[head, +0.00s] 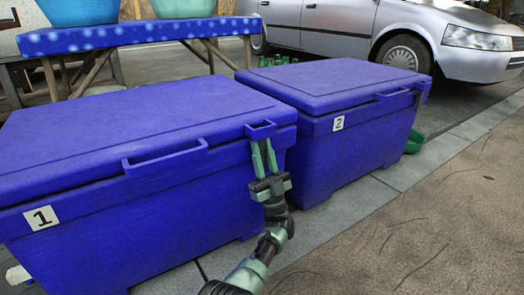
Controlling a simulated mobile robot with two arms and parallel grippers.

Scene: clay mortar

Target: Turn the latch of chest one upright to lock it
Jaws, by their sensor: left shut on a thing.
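Chest one (150,215) is a large blue chest with a white label "1" on its front, at the left. Its lid is down. A blue latch (261,129) sits on the lid's front edge near the right corner, sticking out like a loop. My left gripper (263,146) reaches up from below with its two pale green fingers at this latch. It is shut on the latch, and the fingers hide part of it. My right gripper is not in view.
A blue chest labelled "2" (350,150) stands close on the right. A blue dotted table (130,36) with basins is behind, and a silver car (400,30) is at the back right. Paving in front on the right (400,235) is clear.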

